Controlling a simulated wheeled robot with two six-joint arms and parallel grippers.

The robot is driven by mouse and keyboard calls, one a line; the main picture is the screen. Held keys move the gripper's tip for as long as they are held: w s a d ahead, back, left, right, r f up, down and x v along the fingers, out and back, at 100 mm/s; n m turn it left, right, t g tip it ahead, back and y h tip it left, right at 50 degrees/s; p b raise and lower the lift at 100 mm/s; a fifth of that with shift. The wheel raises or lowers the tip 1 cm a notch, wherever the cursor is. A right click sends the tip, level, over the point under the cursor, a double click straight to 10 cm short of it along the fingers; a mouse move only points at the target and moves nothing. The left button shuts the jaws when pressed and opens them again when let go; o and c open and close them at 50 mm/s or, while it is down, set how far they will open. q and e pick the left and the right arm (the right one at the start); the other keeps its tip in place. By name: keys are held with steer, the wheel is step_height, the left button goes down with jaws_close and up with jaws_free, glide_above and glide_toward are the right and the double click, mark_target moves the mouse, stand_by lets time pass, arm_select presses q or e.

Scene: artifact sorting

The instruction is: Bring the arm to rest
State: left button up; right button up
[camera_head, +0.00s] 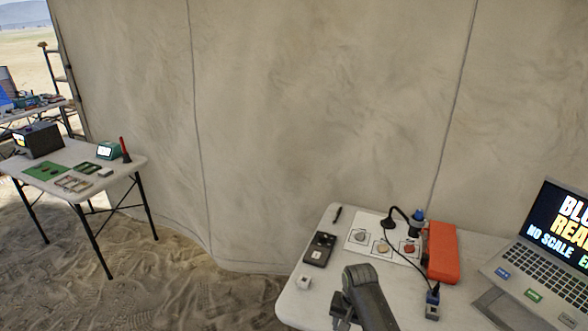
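One of my dark grey arms rises from the bottom edge, right of centre, in front of the near white table (325,238). Its rounded upper part and a smaller dark block beside it show. I cannot tell which arm it is. I make out no gripper fingertips in the head view, and nothing held is visible. The lower part of the arm is cut off by the picture edge.
A second table (130,161) stands far left. Sandy floor between is clear.

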steer(key=s+d+f+n+b, duration=0.15)
steer(key=s+d+f, duration=0.35)
steer(key=s+f, duration=0.7)
steer(key=s+d+f+b, duration=0.2)
steer(key=s+d+f, duration=0.2)
steer(key=s+f, duration=0.85)
arm_select(q)
steer(key=f, duration=0.2)
steer(key=f+b, duration=0.2)
steer(key=f, duration=0.1)
steer(key=shift+w+f, duration=0.35)
arm_select(e)
steer(key=s+d+f, duration=0.2)
steer(key=s+f, duration=0.3)
steer(key=s, duration=0.3)
steer(key=s+d+f+n, duration=0.1)
steer(key=s+d+f, duration=0.1)
steer(key=s+f, duration=0.3)
steer(key=s+d+f+n+t+h, duration=0.1)
steer(key=s+d+f, duration=0.2)
steer(key=s, duration=0.9)
steer(key=shift+s+f, duration=0.4)
steer(key=shift+f, duration=0.5)
arm_select(q)
steer(key=shift+w, duration=0.15)
